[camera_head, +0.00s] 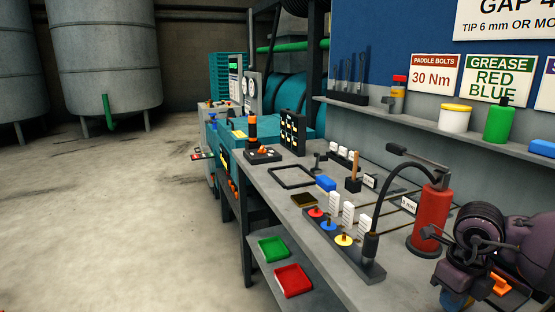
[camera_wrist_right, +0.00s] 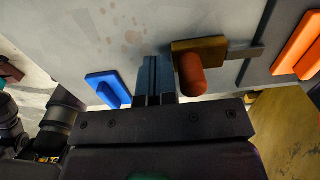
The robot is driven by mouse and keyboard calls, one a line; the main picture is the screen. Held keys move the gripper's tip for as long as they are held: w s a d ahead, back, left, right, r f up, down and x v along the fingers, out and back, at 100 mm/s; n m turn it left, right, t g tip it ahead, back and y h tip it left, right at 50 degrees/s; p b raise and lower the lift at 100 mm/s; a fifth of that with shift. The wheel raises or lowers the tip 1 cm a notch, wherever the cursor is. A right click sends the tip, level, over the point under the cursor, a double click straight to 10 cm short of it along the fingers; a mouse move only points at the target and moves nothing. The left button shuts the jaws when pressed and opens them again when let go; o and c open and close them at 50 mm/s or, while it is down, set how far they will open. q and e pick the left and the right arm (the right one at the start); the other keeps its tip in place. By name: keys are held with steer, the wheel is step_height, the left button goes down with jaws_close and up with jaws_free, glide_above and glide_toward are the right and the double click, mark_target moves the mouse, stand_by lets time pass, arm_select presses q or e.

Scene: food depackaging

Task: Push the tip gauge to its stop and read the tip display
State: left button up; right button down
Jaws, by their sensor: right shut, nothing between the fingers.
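In the right wrist view, my right gripper (camera_wrist_right: 155,68) is shut and empty, its fingers close together over the grey bench top. Just right of the fingers is a brass block (camera_wrist_right: 200,46) with a rounded orange-red knob (camera_wrist_right: 191,76) and a grey bar on its right side. It may be the tip gauge. I cannot tell whether the fingers touch it. In the head view, my right gripper (camera_head: 472,280) is at the lower right, its fingertips hidden by the wrist. My left gripper is not in view. I cannot make out a tip display reading.
A blue piece (camera_wrist_right: 108,88) lies left of the fingers and an orange piece (camera_wrist_right: 298,47) far right. Green (camera_head: 273,249) and red (camera_head: 293,280) trays sit on the lower shelf.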

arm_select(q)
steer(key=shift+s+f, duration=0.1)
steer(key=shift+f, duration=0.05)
arm_select(e)
steer(key=shift+w+d, duration=0.3)
steer(key=shift+d, duration=0.35)
stand_by(0.4)
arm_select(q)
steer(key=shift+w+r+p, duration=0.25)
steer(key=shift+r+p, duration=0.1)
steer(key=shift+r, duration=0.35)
arm_select(e)
steer(key=shift+s+a, duration=0.3)
steer(key=shift+a, duration=0.45)
steer(key=shift+s+a, duration=0.35)
steer(key=shift+a, duration=0.45)
steer(key=shift+s+a, duration=0.3)
steer(key=shift+a, duration=0.45)
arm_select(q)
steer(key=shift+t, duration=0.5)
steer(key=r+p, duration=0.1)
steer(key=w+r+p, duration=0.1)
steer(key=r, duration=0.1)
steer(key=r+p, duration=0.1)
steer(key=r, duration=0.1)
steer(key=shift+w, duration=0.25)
arm_select(e)
step_height(320, 180, up, 7)
